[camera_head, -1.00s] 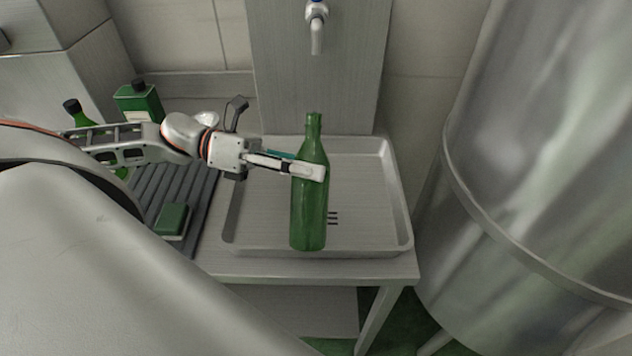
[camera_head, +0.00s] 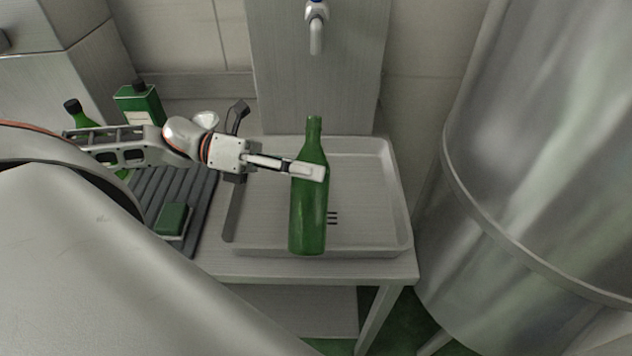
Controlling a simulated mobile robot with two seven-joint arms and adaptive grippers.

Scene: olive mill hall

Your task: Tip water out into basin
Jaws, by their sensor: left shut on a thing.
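A green glass bottle (camera_head: 308,220) stands nearly upright over the shallow metal basin (camera_head: 372,200), with its neck up and open. My left gripper (camera_head: 308,171) comes in from the left and is shut on the bottle around its upper body, below the shoulder. I cannot tell whether the bottle's base touches the basin floor or hangs above it. No water is visible, in the bottle or in the basin. Dark drain slots (camera_head: 332,218) show just right of the bottle. My right gripper is not in view.
A tap (camera_head: 317,28) on a metal back panel hangs behind the basin. To the left are a ribbed dark mat (camera_head: 160,190), a green sponge (camera_head: 174,220), a green can (camera_head: 139,105) and another green bottle (camera_head: 77,112). A large steel tank (camera_head: 545,170) stands right.

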